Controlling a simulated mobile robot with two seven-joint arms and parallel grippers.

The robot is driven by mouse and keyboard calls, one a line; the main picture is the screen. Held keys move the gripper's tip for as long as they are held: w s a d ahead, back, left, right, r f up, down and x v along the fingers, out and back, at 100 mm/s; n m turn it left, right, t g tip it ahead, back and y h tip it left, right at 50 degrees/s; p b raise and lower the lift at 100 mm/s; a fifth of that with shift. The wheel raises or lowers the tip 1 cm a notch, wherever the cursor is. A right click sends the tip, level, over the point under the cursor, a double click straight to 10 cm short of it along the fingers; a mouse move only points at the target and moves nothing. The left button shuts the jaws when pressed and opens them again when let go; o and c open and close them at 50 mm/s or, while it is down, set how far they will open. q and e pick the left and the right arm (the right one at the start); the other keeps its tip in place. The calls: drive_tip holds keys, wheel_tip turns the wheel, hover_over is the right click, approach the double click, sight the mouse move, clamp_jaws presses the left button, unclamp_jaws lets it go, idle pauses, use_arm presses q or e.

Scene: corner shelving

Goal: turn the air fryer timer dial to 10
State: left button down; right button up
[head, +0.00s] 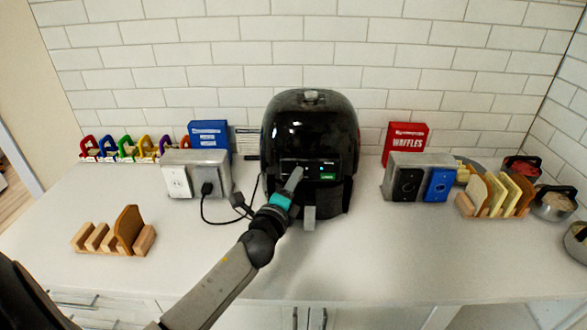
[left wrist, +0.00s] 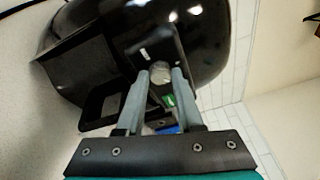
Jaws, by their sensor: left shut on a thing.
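The black air fryer (head: 312,125) stands at the back middle of the counter, with its control panel facing me. My left gripper (head: 296,172) reaches the left part of that panel. In the left wrist view its two fingers sit on either side of the round pale timer dial (left wrist: 160,72) and are shut on it. In the head view the fingers hide the dial, and I cannot read its setting. A small green label (head: 328,176) shows on the panel to the right of the fingers. My right gripper is not in view.
A socket box (head: 190,180) with a plugged-in black cable stands left of the fryer, and another box (head: 405,186) stands right. Toast racks (head: 90,240) (head: 470,208) stand at both sides. The front counter (head: 370,260) is clear.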

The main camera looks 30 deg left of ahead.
use_arm(q)
drive_tip(key=shift+r+m+g+p, duration=0.15)
drive_tip(key=shift+m+g+p, duration=0.15)
drive_tip(key=shift+m+p, duration=0.6)
drive_tip(key=c, duration=0.5)
unclamp_jaws()
drive_tip(key=shift+c, duration=0.2)
drive_tip(key=b+v, duration=0.1)
drive_tip(key=v, duration=1.4)
drive_tip(key=shift+s+n, duration=0.15)
drive_tip(key=shift+n, duration=0.15)
